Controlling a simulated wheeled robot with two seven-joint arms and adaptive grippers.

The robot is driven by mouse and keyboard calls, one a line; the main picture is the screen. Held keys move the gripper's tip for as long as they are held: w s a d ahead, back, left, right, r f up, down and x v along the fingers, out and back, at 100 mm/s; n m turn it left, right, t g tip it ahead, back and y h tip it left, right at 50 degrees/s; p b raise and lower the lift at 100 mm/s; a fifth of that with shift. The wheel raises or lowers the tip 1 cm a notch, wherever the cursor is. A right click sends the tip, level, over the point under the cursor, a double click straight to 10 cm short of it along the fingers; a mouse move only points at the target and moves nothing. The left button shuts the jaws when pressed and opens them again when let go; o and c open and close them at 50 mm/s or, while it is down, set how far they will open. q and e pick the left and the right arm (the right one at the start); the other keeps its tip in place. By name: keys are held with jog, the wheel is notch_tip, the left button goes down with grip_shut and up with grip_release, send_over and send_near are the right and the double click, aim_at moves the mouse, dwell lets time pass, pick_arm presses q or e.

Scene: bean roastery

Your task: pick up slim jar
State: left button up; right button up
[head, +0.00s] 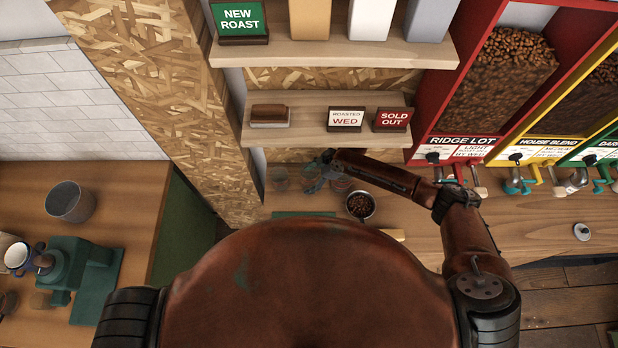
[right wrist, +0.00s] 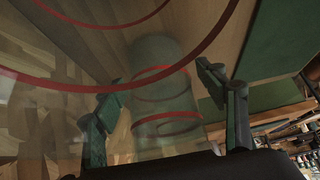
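Clear glass jars stand on the wooden counter under the shelves in the head view, one (head: 280,178) left of my right gripper and another (head: 341,184) partly hidden by my arm. My right gripper (head: 318,172) is among them. In the right wrist view its fingers (right wrist: 168,118) are wide apart. A narrow clear jar with red rings (right wrist: 165,95) shows beyond and between them, with no visible finger contact. A larger-looking clear surface with red rings (right wrist: 60,50) fills the upper left, close to the camera. I cannot tell surely which is the slim jar. My left gripper is out of view.
A metal bowl of beans (head: 360,206) stands right of the jars. A shelf with signs (head: 270,138) hangs low above them. A chipboard post (head: 190,110) stands at left. A green mat (head: 303,214) lies in front.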

jog(key=c, duration=1.1)
jog(key=shift+c, duration=0.3)
jog(key=shift+r, duration=0.1)
